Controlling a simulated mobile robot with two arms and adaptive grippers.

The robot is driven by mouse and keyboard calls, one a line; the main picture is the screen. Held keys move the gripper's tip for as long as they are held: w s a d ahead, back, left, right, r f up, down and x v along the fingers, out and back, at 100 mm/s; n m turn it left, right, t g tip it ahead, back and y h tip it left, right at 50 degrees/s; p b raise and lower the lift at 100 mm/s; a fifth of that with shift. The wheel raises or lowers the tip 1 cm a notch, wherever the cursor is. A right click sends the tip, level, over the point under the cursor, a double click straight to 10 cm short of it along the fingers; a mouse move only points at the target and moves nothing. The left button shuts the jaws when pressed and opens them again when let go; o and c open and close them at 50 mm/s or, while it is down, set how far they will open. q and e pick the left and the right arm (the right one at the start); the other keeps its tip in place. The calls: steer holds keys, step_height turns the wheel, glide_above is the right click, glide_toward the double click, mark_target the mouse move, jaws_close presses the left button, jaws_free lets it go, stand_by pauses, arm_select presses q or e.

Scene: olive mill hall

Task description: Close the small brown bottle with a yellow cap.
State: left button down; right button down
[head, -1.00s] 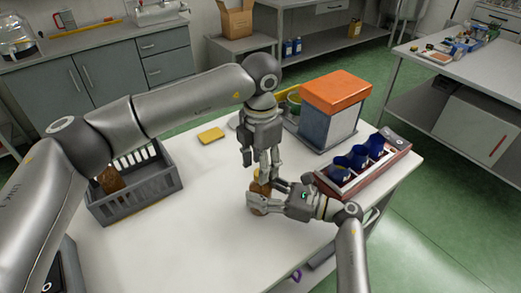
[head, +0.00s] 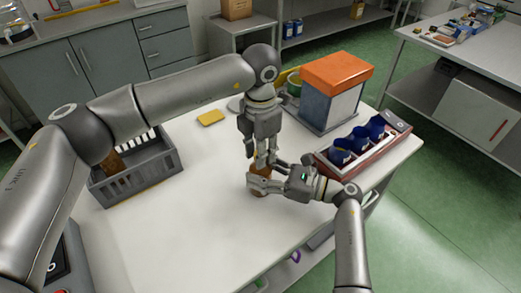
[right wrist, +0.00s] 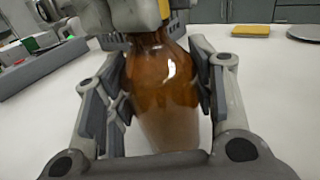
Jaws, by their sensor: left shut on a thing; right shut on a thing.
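The small brown bottle (head: 258,192) stands upright on the white table; in the right wrist view its amber body (right wrist: 160,85) fills the middle. My right gripper (head: 257,183) is shut around its body, one finger on each side. My left gripper (head: 261,163) points straight down over the bottle and is shut at its top. A bit of yellow, likely the cap (right wrist: 164,8), shows between the left fingers at the upper edge of the right wrist view. The left fingers hide the bottle's mouth, so I cannot tell how the cap sits on it.
A grey crate (head: 140,184) with a brown thing inside stands at left. A yellow sponge (head: 210,117) lies behind the grippers. An orange-lidded box (head: 335,92) and a tray (head: 360,168) with blue containers stand at right. The table's front left is clear.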

arm_select(q)
steer(key=c, duration=1.1)
jaws_free()
step_height(320, 180, up, 12)
arm_select(e)
steer(key=c, duration=0.5)
jaws_free()
steer(key=shift+c, duration=0.2)
